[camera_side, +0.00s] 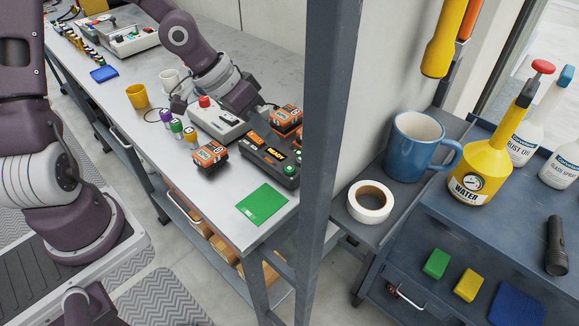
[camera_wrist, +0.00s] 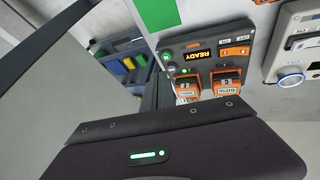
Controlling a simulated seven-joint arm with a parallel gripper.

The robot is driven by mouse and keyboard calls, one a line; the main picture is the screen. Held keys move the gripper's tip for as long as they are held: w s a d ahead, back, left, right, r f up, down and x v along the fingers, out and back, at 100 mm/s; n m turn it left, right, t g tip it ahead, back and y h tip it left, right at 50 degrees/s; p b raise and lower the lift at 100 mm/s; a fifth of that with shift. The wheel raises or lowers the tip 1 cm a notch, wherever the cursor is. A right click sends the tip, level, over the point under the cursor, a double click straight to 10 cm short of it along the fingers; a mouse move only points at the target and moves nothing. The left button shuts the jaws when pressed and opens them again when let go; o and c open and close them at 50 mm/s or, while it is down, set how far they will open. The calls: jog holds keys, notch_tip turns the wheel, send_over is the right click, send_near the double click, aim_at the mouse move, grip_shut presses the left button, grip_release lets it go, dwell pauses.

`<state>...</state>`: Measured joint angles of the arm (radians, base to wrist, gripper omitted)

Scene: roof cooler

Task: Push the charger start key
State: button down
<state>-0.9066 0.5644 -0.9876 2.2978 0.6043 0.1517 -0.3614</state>
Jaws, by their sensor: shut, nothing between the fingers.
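The black charger (camera_side: 268,161) lies on the long bench in the side view, its lit display reading READY. A round green key (camera_side: 289,170) sits at its right end. In the wrist view the charger (camera_wrist: 207,52) shows at upper right, with its READY display and a small green light or key (camera_wrist: 184,71) near its left edge. My gripper (camera_side: 258,106) is behind the charger in the side view, apart from the green key. It is shut and empty; its fingertips are small and partly hidden.
Orange battery packs stand left of the charger (camera_side: 210,155) and behind it (camera_side: 286,117). A grey box with a red button (camera_side: 215,121) is at the left. A green card (camera_side: 262,205) lies in front. A grey post (camera_side: 330,150) rises at the bench's right end.

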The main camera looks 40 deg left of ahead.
aim_at(285, 170)
jog(key=w+r+h, duration=0.1)
jog(key=w+d+t+h, duration=0.1)
jog(key=w+r+n, duration=0.1)
jog(key=shift+w+d+r+t+h, duration=0.1)
jog(key=shift+d+r+t+h, duration=0.2)
jog(key=shift+t+h, duration=0.1)
jog(key=shift+f, duration=4.45)
jog(key=shift+f, duration=0.4)
jog(key=shift+f, duration=0.45)
jog(key=shift+r, duration=0.85)
